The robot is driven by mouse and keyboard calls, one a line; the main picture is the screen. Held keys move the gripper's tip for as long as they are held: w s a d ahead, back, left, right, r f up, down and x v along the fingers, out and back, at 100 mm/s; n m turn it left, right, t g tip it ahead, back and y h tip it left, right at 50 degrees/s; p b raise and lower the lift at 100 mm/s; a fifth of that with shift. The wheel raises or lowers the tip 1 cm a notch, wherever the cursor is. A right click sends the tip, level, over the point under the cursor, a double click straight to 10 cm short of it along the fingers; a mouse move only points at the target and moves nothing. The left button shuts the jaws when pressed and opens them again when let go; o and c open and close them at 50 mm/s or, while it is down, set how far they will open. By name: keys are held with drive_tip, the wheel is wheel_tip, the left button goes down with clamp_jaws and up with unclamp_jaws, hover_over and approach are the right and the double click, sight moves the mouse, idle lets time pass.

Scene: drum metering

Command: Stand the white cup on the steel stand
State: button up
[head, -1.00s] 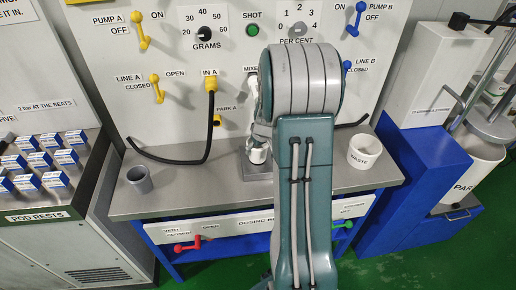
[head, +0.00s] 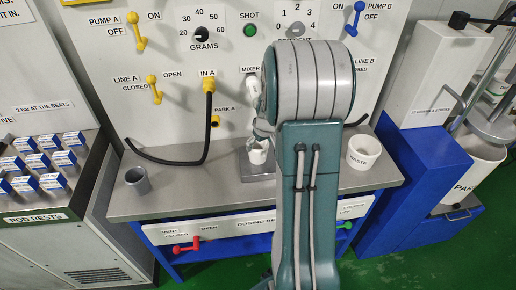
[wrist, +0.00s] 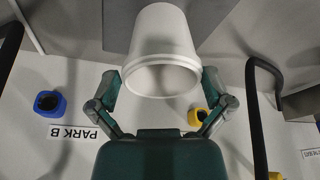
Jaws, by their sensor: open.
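The white cup (head: 258,152) is upright on the steel stand (head: 258,173) at the middle of the bench, below the MIXER label. My arm partly covers this spot. In the wrist view, which is upside down, the cup (wrist: 161,40) has its open rim toward my gripper and its base against the grey stand (wrist: 112,28). My gripper (wrist: 160,80) is open, with one finger on each side of the cup near the rim. I cannot tell whether a finger still touches it.
A grey cup (head: 137,180) stands at the bench's left. A white WASTE pot (head: 363,152) stands right of my arm. A black hose (head: 207,130) hangs from IN A. Blue boxes (head: 38,163) fill the left rack.

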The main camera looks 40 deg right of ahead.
drive_tip(key=shift+v, duration=1.2)
drive_tip(key=s+a, duration=0.2)
drive_tip(key=s, duration=1)
drive_tip(key=a+r+n+t, duration=0.1)
drive_tip(key=a+r, duration=0.6)
drive_tip(key=a, duration=0.3)
drive_tip(key=a+r+n, duration=0.1)
drive_tip(key=a+r, duration=0.5)
drive_tip(key=a, duration=0.4)
drive_tip(key=s+a+r+t, duration=0.1)
drive_tip(key=s+a+r, duration=0.3)
drive_tip(key=s+a, duration=0.1)
drive_tip(key=shift+s+a+y, duration=0.2)
drive_tip(key=shift+s+y, duration=0.1)
drive_tip(key=shift+s, duration=0.4)
drive_tip(key=shift+a, duration=0.1)
